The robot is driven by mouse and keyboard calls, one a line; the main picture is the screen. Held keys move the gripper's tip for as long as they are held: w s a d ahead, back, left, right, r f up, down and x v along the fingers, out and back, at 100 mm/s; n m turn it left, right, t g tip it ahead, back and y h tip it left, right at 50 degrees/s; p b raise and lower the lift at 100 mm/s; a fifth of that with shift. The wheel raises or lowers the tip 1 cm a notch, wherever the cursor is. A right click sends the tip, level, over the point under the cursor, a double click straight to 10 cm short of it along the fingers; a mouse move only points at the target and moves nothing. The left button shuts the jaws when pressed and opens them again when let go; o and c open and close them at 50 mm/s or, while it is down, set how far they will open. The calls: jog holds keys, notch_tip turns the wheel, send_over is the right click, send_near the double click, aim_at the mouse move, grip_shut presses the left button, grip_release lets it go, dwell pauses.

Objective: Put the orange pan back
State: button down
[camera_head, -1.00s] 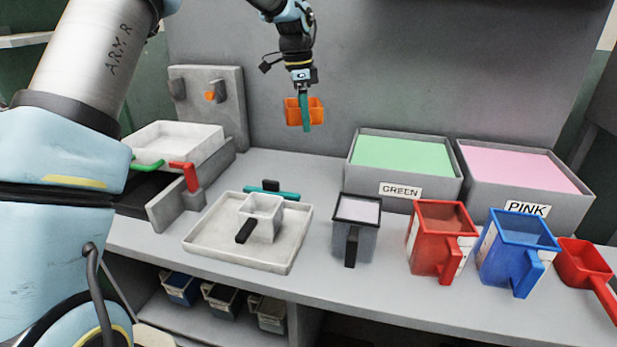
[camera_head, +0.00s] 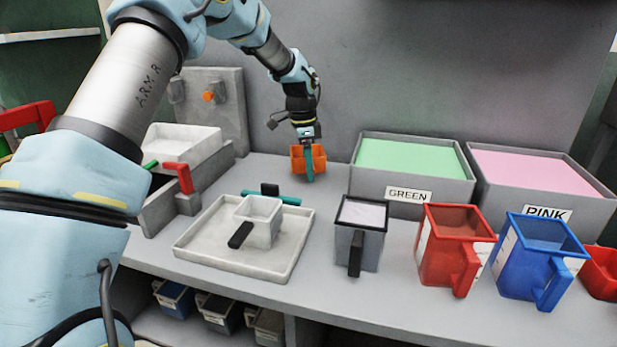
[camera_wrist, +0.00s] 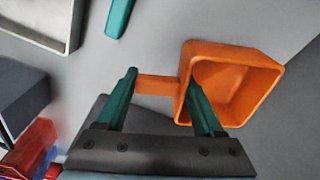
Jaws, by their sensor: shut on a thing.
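The orange pan (camera_head: 318,152) is a small square open box with a short handle. My gripper (camera_head: 310,172) is at it, above the back of the bench, left of the green bin. In the wrist view the teal fingers (camera_wrist: 160,92) stand at either end of the orange handle, and the orange pan (camera_wrist: 235,88) opens to the right of them. The gripper is shut on the pan. The pan is low over the bench; I cannot tell whether its underside touches the surface.
The green bin (camera_head: 364,178) and pink bin (camera_head: 482,188) stand at the back right. A pale tray (camera_head: 195,258) holds a white pan (camera_head: 265,232). A grey cup (camera_head: 370,246), red jug (camera_head: 440,262) and blue jug (camera_head: 520,270) line the front. A press (camera_head: 160,213) stands left.

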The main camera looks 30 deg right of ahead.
aim_at(308, 191)
jog(key=shift+f+p, duration=0.45)
jog(key=shift+f, duration=1.45)
jog(key=shift+f, duration=0.15)
grip_release()
jog(key=r, duration=0.4)
jog(key=r+b, duration=0.1)
jog(key=r, duration=0.3)
jog(key=a+r+b, duration=0.1)
jog(key=r, duration=0.3)
jog(key=shift+w+r, duration=0.15)
jog(key=shift+w, duration=0.05)
